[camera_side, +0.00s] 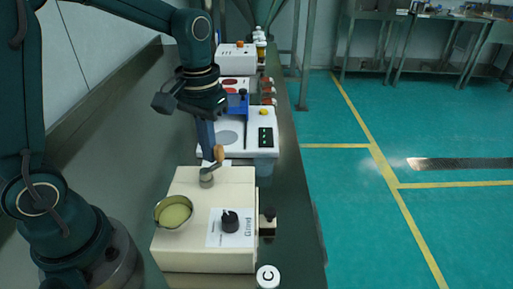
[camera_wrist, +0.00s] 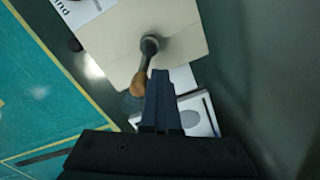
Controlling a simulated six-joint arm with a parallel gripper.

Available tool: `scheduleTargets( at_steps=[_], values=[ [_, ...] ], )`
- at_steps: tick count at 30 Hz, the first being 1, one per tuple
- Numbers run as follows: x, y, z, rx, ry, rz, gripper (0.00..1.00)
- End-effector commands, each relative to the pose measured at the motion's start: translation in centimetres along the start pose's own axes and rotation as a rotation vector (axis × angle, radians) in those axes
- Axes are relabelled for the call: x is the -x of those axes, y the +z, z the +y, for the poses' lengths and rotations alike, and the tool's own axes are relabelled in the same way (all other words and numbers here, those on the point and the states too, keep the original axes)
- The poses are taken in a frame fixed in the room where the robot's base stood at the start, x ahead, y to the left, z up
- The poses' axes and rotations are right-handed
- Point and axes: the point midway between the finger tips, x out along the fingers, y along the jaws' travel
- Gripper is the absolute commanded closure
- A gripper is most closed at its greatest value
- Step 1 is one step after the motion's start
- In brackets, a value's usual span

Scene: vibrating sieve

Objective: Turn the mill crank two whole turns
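The mill (camera_side: 205,250) is a cream box standing on the dark bench. Its crank (camera_side: 212,172) is a grey arm on a round hub on the mill's top, with an upright brown wooden knob (camera_side: 218,153). In the wrist view the crank (camera_wrist: 149,46) shows with the knob (camera_wrist: 138,84) at its lower end. My gripper (camera_side: 207,157) points down beside the knob. In the wrist view my gripper's two fingers (camera_wrist: 162,76) lie together with nothing visible between them. The knob is just left of the fingertips there; I cannot tell whether they touch.
A metal bowl (camera_side: 173,211) of yellowish material sits on the mill's left, and a black dial (camera_side: 230,222) at its front. A white cup marked C (camera_side: 268,277) stands at the front. Behind the mill is a white machine (camera_side: 264,146) with a blue clamp. The aisle floor at right is clear.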

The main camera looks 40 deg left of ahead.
Motion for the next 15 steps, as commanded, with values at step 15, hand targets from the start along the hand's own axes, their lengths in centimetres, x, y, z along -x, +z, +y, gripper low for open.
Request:
scheduleTargets(
  at_steps=[15],
  values=[
    [0.0, 0.2, 1.3, -0.004, 0.000, -0.002, 1.00]
  ],
)
